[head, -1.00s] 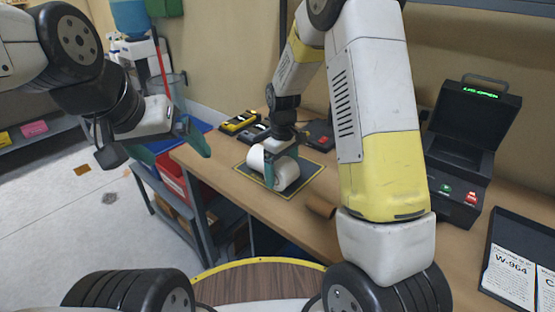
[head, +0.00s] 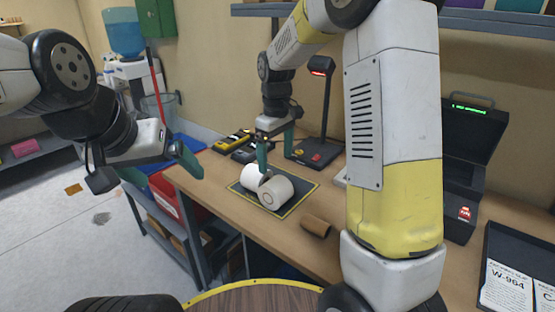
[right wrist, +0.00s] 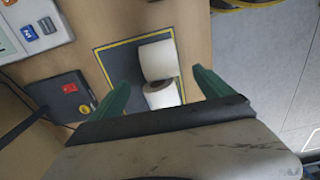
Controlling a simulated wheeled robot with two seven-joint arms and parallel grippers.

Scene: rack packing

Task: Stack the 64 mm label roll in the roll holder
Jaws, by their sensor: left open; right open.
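Two white label rolls lie on their sides against each other on a dark mat with a yellow border (head: 301,195). The nearer roll (head: 276,193) shows its round end; the farther roll (head: 250,176) is partly behind it. In the right wrist view the rolls (right wrist: 157,60) (right wrist: 161,95) lie between my fingers. I cannot tell which is the 64 mm roll. My right gripper (head: 276,162) is open and empty just above the rolls; its fingers also show in the right wrist view (right wrist: 162,90). My left gripper (head: 185,160) is open off the table's left edge. I cannot make out a roll holder.
A black lamp-like stand (head: 320,110), yellow and dark devices (head: 232,141), an open black case (head: 465,160) and a tray with labels (head: 515,275) stand around.

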